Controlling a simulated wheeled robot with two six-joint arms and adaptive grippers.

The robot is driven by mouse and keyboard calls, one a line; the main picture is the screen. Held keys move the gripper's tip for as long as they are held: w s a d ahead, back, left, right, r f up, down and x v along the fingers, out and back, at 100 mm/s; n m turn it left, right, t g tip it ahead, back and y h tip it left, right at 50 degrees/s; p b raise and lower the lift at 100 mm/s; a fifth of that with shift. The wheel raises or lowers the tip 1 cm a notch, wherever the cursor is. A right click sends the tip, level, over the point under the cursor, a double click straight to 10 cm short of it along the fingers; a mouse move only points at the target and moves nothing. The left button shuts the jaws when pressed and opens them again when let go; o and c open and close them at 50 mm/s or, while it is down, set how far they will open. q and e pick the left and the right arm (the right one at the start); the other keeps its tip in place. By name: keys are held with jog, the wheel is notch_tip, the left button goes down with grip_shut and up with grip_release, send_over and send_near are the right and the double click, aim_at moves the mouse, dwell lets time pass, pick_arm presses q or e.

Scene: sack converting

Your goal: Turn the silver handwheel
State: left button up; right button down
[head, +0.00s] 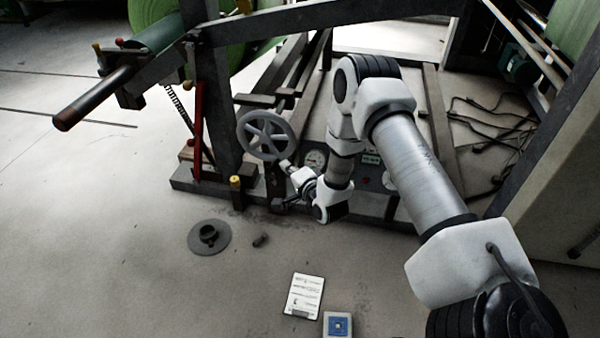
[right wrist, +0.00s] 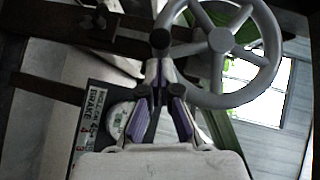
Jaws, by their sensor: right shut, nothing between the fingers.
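The silver handwheel (head: 265,135) is a grey spoked wheel on the machine frame, left of my right arm in the head view. My right gripper (head: 287,166) is at the wheel's lower right edge. In the right wrist view the gripper (right wrist: 160,72) is shut and empty, its fingertips close to the rim and knob; whether they touch is unclear. My left gripper is out of view.
A gauge (head: 316,159) sits behind my right wrist. A red lever (head: 198,130) and yellow-topped post (head: 236,184) stand left of the wheel. The left floor is mostly clear.

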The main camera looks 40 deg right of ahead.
aim_at(276, 170)
jog(key=shift+a, duration=0.1)
jog(key=shift+m+t, duration=0.4)
jog(key=shift+t, duration=0.1)
jog(key=w+a+f+b, duration=0.2)
jog(key=b, duration=0.1)
jog(key=shift+w+a+f, duration=0.1)
jog(key=shift+w+f, duration=0.2)
jog(key=shift+w, duration=0.1)
jog(key=shift+s, duration=0.1)
